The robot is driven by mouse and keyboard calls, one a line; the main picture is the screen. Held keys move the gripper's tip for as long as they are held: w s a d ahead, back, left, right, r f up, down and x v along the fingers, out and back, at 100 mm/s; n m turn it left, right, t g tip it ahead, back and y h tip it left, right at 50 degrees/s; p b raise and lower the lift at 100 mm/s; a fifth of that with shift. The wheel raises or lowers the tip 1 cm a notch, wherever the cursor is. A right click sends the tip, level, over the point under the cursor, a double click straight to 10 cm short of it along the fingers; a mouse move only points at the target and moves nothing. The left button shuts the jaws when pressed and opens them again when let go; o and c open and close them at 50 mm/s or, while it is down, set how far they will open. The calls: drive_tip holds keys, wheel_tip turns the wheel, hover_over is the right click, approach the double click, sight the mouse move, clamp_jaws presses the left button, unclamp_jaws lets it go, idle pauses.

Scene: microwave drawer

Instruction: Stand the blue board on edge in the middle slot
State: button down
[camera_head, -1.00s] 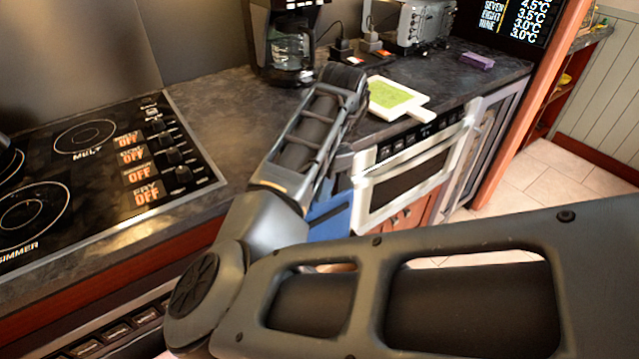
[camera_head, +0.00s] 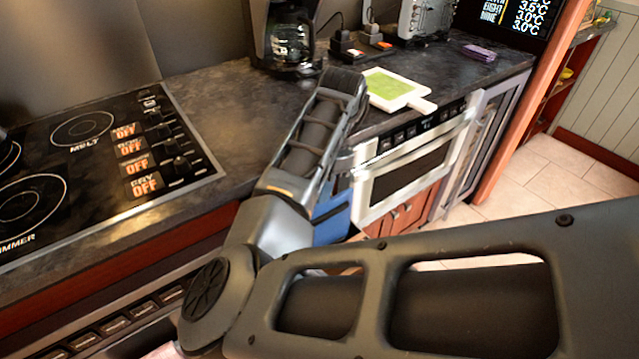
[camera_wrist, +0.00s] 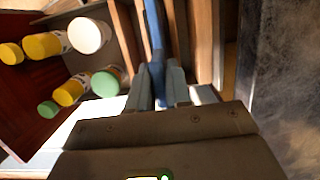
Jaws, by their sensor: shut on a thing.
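The blue board (camera_head: 333,217) shows partly below the counter in the head view, behind my arm. In the wrist view the blue board (camera_wrist: 153,35) is seen nearly edge-on as a narrow upright strip. My gripper (camera_wrist: 164,88) is shut on it, with one finger on each side. Wooden dividers (camera_wrist: 122,40) stand to its left and more wooden dividers (camera_wrist: 178,30) to its right. The board lines up with a gap between them. I cannot tell how deep it sits or whether it touches bottom. My gripper is hidden in the head view.
Several jars with yellow, white and green lids (camera_wrist: 90,36) stand left of the dividers. A dark counter (camera_wrist: 285,70) lies at the right of the wrist view. On the counter are a green-and-white cutting board (camera_head: 395,87) and a coffee maker (camera_head: 287,38); a stovetop (camera_head: 100,150) is at left.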

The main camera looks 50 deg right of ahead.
drive_tip(key=shift+f, duration=0.25)
drive_tip(key=shift+d+b+x, duration=0.2)
drive_tip(key=shift+b+x, duration=0.5)
drive_tip(key=shift+x, duration=0.35)
drive_tip(key=c, duration=1)
unclamp_jaws()
drive_tip(key=shift+o, duration=0.5)
drive_tip(key=shift+s+f, duration=0.1)
drive_tip(key=o, duration=0.5)
